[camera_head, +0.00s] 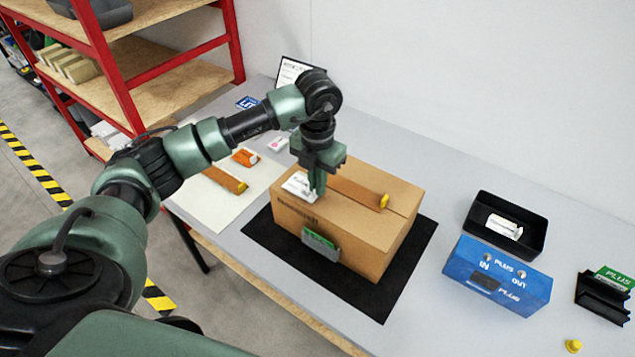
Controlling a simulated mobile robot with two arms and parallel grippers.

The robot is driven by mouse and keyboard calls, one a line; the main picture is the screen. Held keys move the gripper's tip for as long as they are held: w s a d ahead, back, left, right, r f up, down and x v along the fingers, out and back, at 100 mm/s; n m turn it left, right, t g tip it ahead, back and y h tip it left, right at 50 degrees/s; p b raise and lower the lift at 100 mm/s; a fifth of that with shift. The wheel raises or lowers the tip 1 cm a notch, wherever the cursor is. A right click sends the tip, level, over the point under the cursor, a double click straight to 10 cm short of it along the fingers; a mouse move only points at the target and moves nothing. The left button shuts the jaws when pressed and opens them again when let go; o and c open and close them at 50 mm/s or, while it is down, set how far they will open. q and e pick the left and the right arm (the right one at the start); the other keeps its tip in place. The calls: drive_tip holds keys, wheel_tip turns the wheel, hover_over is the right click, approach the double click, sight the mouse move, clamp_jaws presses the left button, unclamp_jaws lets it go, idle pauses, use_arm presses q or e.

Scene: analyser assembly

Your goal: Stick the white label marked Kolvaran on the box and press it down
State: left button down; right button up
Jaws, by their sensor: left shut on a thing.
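The brown cardboard box (375,240) stands on a black mat (262,245) on the grey table. My left gripper (317,192) points down over the left part of the box top. It is shut on a white label (298,187), which shows to the left of the fingers, at or just above the box top. The label's print is too small to read, and I cannot tell whether it touches the box. A brown strip with a yellow end (358,192) lies across the box top. A grey holder with a green card (320,242) is at the box's front face. My right gripper is not in view.
A black tray (478,240) with a white label-like piece (504,227) stands right, behind a blue block (497,275). A black rack (603,297) and a yellow piece (573,346) are farther right. A white sheet (205,212) with orange-brown items lies left. Red shelving (118,75) stands behind left.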

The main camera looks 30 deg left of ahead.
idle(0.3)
use_arm(q)
drive_tip(key=shift+f, duration=0.2)
idle(0.4)
drive_tip(key=c, duration=1.5)
unclamp_jaws()
drive_tip(key=shift+r, duration=0.1)
